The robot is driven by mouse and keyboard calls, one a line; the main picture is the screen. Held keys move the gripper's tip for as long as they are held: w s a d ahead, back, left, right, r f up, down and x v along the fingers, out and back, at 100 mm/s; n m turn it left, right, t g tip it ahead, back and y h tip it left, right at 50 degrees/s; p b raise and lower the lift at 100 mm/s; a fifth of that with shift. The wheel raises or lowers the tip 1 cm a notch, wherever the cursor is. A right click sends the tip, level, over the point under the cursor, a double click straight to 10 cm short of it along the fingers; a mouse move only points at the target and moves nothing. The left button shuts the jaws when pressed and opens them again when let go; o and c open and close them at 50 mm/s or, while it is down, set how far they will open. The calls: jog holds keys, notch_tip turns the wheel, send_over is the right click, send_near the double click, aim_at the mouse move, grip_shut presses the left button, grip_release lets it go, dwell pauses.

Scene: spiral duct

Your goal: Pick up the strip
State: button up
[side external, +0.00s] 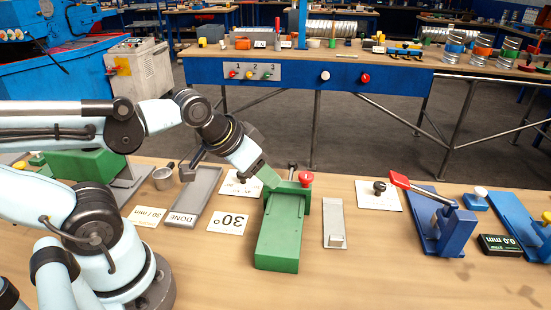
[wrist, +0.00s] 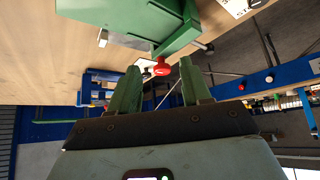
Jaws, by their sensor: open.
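A narrow grey metal piece (side external: 334,222) lies on the bench right of the green fixture, with a small raised block at its near end. It looks most like the strip or its holder, but I cannot tell which. My gripper (side external: 268,175) is at the far left corner of the green fixture (side external: 278,235), close to its red knob (side external: 305,178). In the wrist view, my gripper's green fingers (wrist: 162,80) are apart with nothing held. The red knob (wrist: 157,69) shows beyond the gap, and the green fixture (wrist: 120,18) is above.
A blue clamp with red handle (side external: 440,225) and a black gauge box (side external: 502,245) stand right. Bare bench lies in front.

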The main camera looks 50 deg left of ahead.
jog(key=w+d+m+g+h, duration=0.1)
jog(key=w+d+m+g, duration=0.1)
jog(key=w+d+m, duration=0.25)
jog(key=m+g+h, duration=0.1)
jog(key=m+g, duration=0.2)
jog(key=m, duration=0.1)
send_near(337, 237)
jog(key=shift+x, duration=4.35)
jog(key=shift+a, duration=0.1)
grip_shut()
